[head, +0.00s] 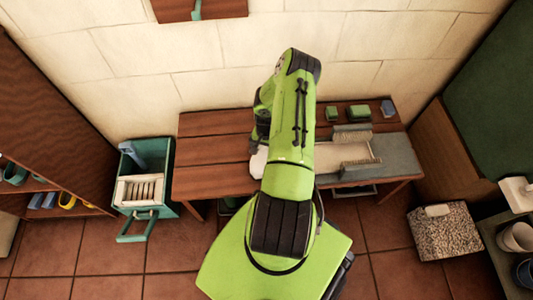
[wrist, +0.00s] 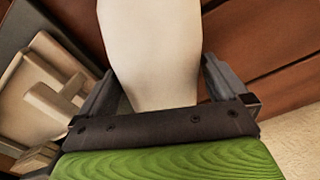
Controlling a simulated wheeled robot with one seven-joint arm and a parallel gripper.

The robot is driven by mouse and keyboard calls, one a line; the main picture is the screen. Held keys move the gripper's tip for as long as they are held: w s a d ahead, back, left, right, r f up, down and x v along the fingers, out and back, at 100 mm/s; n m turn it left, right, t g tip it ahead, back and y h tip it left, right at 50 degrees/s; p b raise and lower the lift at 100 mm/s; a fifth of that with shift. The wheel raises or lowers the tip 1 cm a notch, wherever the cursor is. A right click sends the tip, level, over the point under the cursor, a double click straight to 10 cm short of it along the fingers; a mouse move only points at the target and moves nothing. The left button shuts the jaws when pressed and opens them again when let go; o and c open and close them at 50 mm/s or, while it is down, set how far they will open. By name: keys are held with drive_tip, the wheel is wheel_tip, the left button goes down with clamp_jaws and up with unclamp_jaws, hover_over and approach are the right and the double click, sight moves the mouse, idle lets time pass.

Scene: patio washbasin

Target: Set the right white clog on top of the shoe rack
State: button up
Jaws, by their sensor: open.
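A smooth white thing, apparently a white clog (wrist: 150,45), lies between the spread fingers of my gripper (wrist: 157,80) in the wrist view. Its far end is cut off by the frame, and I cannot tell whether it is a right clog. In the head view a white piece (head: 258,162) shows on the wooden bench (head: 205,178), beside my arm and below the dark gripper (head: 258,132). My arm hides most of that spot. The gripper is open. A brown wooden unit at the left, apparently the shoe rack (head: 70,125), holds several coloured shoes low down.
A green bin (head: 165,190) with a pale ribbed board stands left of the bench. The basin (head: 340,155), brushes and green blocks (head: 358,112) occupy the bench's right side. A speckled block (head: 445,232) stands at the right. Tiled floor is open at lower left.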

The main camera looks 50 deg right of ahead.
drive_tip(key=c, duration=0.9)
wheel_tip(320, 180, up, 10)
drive_tip(key=p, duration=0.3)
drive_tip(key=shift+p, duration=0.4)
